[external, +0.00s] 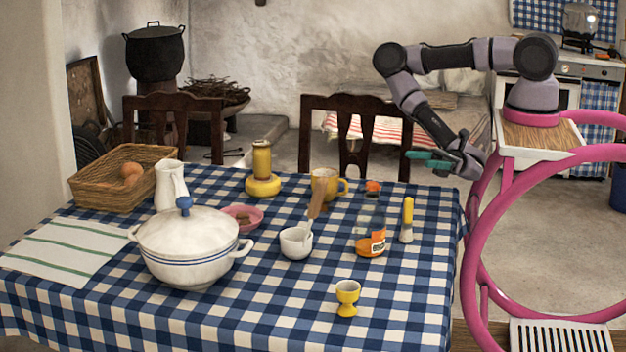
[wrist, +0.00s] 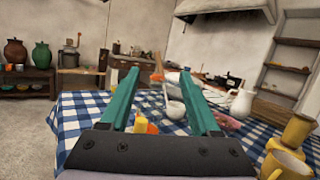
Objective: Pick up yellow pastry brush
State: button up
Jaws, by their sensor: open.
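The yellow pastry brush (external: 407,212) stands upright near the right side of the checked table (external: 250,318), yellow handle up and pale bristles down. My gripper (external: 422,160) is above the table's back right part, higher than the brush and apart from it, with teal fingers pointing left. In the wrist view my gripper (wrist: 159,72) has its two fingers spread with nothing held between them. A small yellow shape (wrist: 141,125) shows low between the fingers there; I cannot tell whether it is the brush.
A glass jar (external: 371,230) stands just left of the brush. A yellow mug (external: 328,185), white cup (external: 296,243) and yellow egg cup (external: 347,297) are nearby. A lidded white pot (external: 188,250) is farther left. The table's front right corner is clear.

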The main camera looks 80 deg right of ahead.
aim_at(411, 199)
notch_tip(411, 199, down, 8)
jog(key=s+f+m+t+h, duration=0.1)
jog(key=s+m+t+h, duration=0.1)
jog(key=s+m+h, duration=0.3)
jog(key=shift+n+h, duration=0.3)
jog(key=shift+h, duration=0.1)
jog(key=x, duration=0.7)
jog(key=shift+w+d+r, duration=0.15)
jog(key=shift+w+d, duration=0.15)
jog(key=shift+w, duration=0.15)
jog(key=shift+a+x, duration=0.2)
jog(key=shift+x, duration=2.45)
jog(key=shift+s, duration=0.2)
grip_shut()
